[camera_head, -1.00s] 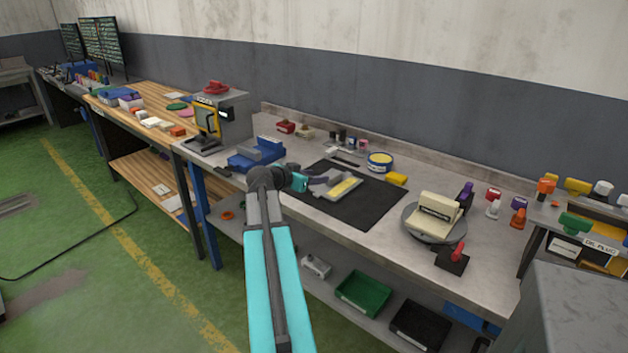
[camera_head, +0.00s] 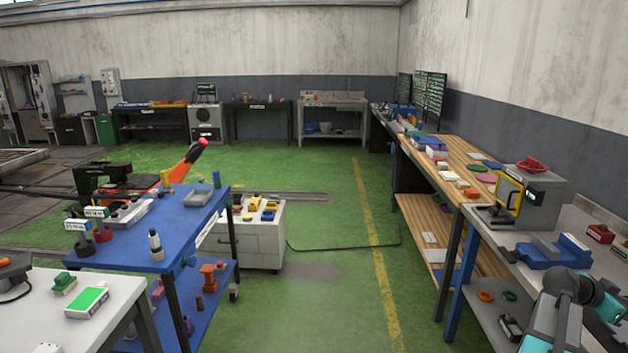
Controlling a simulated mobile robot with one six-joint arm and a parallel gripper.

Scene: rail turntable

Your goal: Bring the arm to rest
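My teal and grey arm (camera_head: 566,300) shows at the lower right corner, its elbow beside the grey workbench (camera_head: 490,240) with the blue vise. Its forearm runs off the right edge of the picture. My gripper is outside the view, so its fingers and anything in them are hidden.
A blue vise (camera_head: 555,251) and a grey machine with a yellow-framed front (camera_head: 512,196) stand on the bench near my arm. A blue cart (camera_head: 150,262) and a white table (camera_head: 45,312) stand at left. Green floor (camera_head: 310,310) lies clear between them and the benches.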

